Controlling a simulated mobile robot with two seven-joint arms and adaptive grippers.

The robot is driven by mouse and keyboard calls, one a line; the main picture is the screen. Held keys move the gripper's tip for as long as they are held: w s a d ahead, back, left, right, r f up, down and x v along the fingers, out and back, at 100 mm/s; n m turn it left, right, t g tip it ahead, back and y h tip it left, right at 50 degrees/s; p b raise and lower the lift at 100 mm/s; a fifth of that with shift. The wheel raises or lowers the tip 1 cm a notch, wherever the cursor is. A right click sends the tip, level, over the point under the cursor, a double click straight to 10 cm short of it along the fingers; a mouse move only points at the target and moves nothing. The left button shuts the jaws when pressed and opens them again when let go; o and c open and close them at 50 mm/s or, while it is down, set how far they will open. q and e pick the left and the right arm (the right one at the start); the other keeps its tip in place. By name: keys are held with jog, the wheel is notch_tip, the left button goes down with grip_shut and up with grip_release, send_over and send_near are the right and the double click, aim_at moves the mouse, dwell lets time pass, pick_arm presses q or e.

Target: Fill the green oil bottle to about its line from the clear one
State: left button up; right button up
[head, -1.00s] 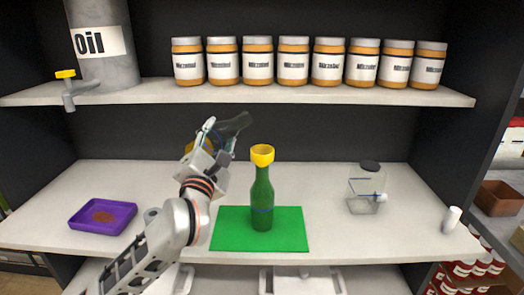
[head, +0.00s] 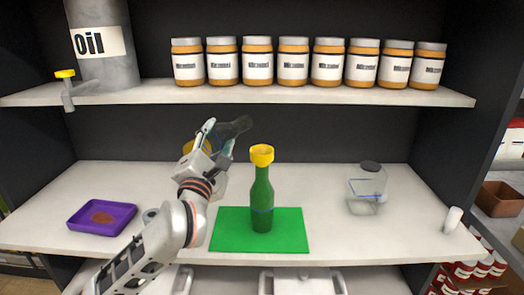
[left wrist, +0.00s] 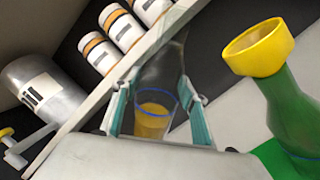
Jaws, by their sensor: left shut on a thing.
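The green bottle (head: 262,207) stands upright on a green mat (head: 228,232), with a yellow funnel (head: 262,154) in its mouth and a blue line around its body. My left gripper (head: 212,148) is shut on the clear bottle (head: 234,127), left of the funnel. The clear bottle is tilted, its neck pointing up and right, its mouth apart from the funnel. In the left wrist view the clear bottle (left wrist: 168,72) sits between the fingers (left wrist: 157,112), with yellow oil (left wrist: 152,118) in its lower part. The funnel (left wrist: 260,47) is to its right. No stream of oil shows. My right gripper is out of view.
The shelf above holds a grey oil tank (head: 104,65) with a tap and several labelled jars (head: 293,61).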

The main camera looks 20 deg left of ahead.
pick_arm(q)
jog(key=shift+a+f+m, duration=0.1)
jog(key=shift+m, duration=0.2)
jog(key=shift+f+b, duration=0.1)
jog(key=shift+b, duration=0.4)
dwell(0.4)
jog(key=shift+f+m, duration=0.15)
jog(key=shift+m, duration=0.35)
jog(key=shift+a+h, duration=0.1)
jog(key=shift+h, duration=0.3)
jog(key=shift+r+m, duration=0.35)
jog(key=shift+m, duration=0.15)
dwell(0.5)
jog(key=shift+a+r+m+t, duration=0.1)
jog(key=shift+r+m+t, duration=0.1)
jog(key=shift+m+t, duration=0.1)
jog(key=shift+r+m, duration=0.15)
jog(key=shift+m, duration=0.15)
dwell(0.6)
jog(key=shift+h, duration=0.3)
